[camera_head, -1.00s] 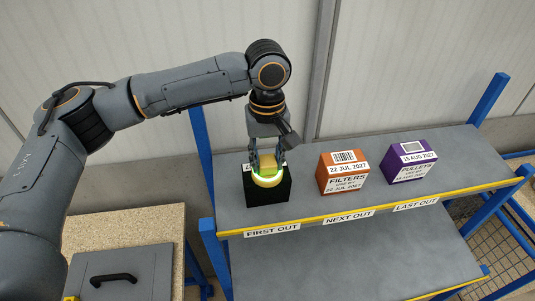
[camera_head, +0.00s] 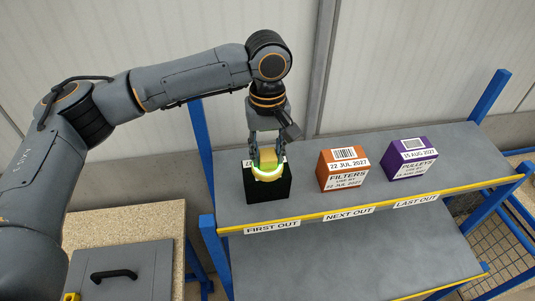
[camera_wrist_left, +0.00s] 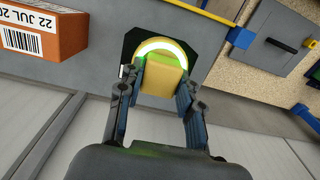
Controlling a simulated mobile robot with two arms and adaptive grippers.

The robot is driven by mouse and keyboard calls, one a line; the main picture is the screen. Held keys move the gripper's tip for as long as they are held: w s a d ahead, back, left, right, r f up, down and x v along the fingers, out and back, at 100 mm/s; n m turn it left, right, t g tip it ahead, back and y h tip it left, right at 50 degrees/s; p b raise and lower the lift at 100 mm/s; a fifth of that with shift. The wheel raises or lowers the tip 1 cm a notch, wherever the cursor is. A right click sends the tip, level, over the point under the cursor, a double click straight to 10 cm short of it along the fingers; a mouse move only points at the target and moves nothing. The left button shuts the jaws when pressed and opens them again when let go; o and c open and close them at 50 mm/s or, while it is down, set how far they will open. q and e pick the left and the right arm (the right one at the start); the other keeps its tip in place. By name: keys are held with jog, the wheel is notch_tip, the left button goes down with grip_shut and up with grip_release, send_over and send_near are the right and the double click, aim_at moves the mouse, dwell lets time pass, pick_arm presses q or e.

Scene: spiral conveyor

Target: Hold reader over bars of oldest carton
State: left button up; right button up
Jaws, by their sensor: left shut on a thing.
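My left gripper (camera_head: 265,147) is shut on the yellow reader (camera_head: 268,160), which has a glowing greenish-white ring at its lower end. The reader is over the black carton (camera_head: 265,190) at the "FIRST OUT" label; its bars and most of its date label are hidden. In the left wrist view the fingers (camera_wrist_left: 155,100) grip the yellow reader (camera_wrist_left: 163,80) above the black carton (camera_wrist_left: 203,57). The orange FILTERS carton (camera_head: 343,170), dated 22 JUL 2027, stands at "NEXT OUT". The purple PULLEYS carton (camera_head: 409,165), dated 15 AUG 2027, stands at "LAST OUT". My right gripper is out of view.
The cartons stand on a grey shelf (camera_head: 305,190) with a yellow front edge and blue posts. A lower grey shelf (camera_head: 350,255) is empty where it shows. A speckled bench (camera_head: 135,221) with a grey handled lid (camera_head: 120,270) is at the lower left.

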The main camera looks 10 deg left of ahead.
pick_arm(q)
jog(key=shift+r, duration=3.15)
jog(key=o, duration=0.5)
jog(key=c, duration=0.5)
